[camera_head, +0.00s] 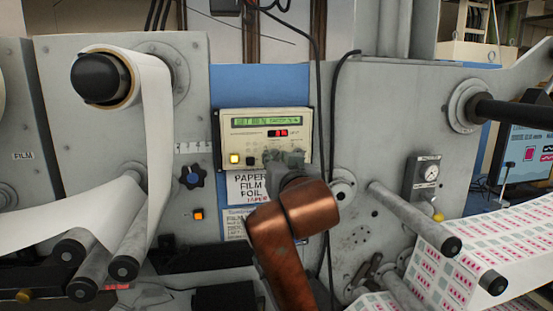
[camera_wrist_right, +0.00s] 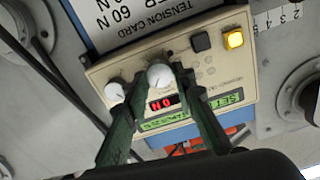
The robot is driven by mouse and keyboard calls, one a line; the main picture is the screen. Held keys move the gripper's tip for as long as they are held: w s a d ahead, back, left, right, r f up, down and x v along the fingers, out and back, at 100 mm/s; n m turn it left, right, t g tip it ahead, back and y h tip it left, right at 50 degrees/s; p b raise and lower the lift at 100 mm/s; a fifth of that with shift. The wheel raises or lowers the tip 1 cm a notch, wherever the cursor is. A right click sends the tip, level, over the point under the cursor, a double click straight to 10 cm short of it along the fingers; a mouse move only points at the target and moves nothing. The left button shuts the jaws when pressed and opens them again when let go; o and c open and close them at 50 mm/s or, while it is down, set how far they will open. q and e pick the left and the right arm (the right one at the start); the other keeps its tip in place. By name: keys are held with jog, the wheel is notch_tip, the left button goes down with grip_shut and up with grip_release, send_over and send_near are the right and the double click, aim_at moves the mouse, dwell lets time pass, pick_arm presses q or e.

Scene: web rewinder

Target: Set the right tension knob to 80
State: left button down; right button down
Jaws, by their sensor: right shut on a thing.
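The control box (camera_head: 225,125) is a cream panel with a green text display (camera_head: 267,121), a small red display (camera_head: 278,133) and a lit yellow button (camera_head: 234,158). In the right wrist view, which shows the box roughly upside down, two white knobs appear. One knob (camera_wrist_right: 159,76) is nearer the black button (camera_wrist_right: 201,41). The other knob (camera_wrist_right: 114,92) is farther from that button, which makes it the right one on the panel. My right gripper (camera_wrist_right: 160,77) is shut on the knob nearer the black button. It also shows in the head view (camera_head: 285,157), hiding the knobs there.
A tension card (camera_wrist_right: 140,20) hangs below the box. A dark blue star handle (camera_head: 192,177) and a lit orange button (camera_head: 198,214) are to the left. A dark cable (camera_head: 322,90) runs past the box's right edge.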

jog(key=shift+f+m, duration=0.25)
jog(key=shift+m, duration=0.45)
jog(key=c, duration=2)
grip_release()
jog(key=shift+c, duration=0.2)
jog(key=o, duration=0.4)
jog(key=shift+r, duration=0.1)
jog(key=shift+o, duration=0.2)
jog(key=shift+r, duration=0.1)
jog(key=s+d, duration=0.2)
jog(key=s, duration=0.9)
jog(key=shift+s+d, duration=0.2)
jog(key=shift+s, duration=0.2)
